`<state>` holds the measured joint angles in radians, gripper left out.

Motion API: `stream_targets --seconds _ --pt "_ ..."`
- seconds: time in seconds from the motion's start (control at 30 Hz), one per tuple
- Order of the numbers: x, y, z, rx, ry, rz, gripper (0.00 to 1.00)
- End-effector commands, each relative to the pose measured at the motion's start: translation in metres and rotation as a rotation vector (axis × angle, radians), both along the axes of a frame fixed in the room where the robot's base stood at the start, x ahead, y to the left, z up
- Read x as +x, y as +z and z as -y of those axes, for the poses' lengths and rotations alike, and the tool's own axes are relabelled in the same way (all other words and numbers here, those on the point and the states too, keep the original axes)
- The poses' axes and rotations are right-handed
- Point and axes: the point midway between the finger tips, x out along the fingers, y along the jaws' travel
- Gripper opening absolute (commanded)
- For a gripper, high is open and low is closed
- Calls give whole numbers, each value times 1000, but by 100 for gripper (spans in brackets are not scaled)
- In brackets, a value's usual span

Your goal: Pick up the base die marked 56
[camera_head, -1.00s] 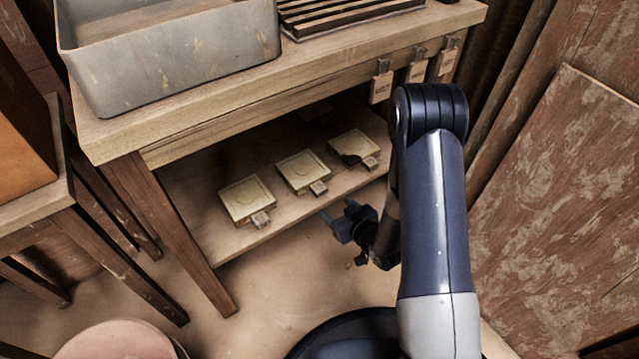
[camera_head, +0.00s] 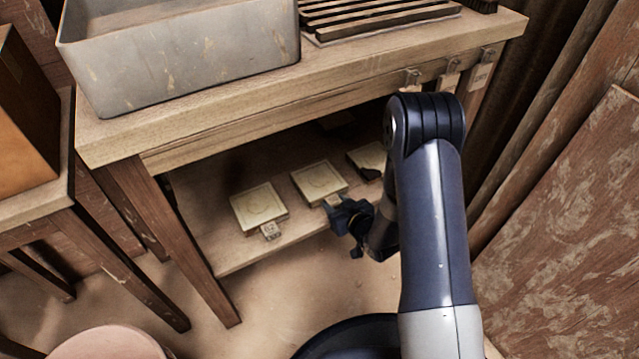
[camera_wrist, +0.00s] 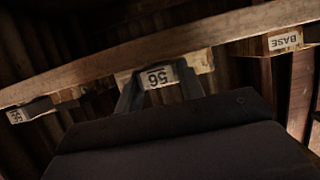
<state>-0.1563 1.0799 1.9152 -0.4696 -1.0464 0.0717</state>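Three pale square dies sit on the low shelf, each with a small tagged handle at its front: a left die (camera_head: 259,208), a middle die (camera_head: 318,181) and a right die (camera_head: 367,158), partly hidden by my arm. My gripper (camera_head: 345,214) is at the shelf's front edge, by the middle die's handle. In the wrist view, a label reading 56 (camera_wrist: 158,78), upside down, lies ahead between my two fingers (camera_wrist: 158,92). The fingers stand apart, and I cannot tell whether they touch the handle.
Another label (camera_wrist: 30,110) shows at the wrist view's left, too small to read surely; a BASE label (camera_wrist: 285,42) is at the right. The tabletop (camera_head: 190,122) overhangs the shelf (camera_head: 238,258). A grey bin (camera_head: 190,60) stands on it. A table leg (camera_head: 185,240) is to the left.

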Motion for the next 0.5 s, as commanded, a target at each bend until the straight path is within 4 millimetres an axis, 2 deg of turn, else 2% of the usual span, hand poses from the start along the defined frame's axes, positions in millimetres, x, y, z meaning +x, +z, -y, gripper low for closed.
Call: stream_targets --seconds 0.07,0.4,0.5 --pt "0 0 0 0 0 0 30" --pt "0 0 0 0 0 0 2" --pt "0 0 0 0 0 0 0"
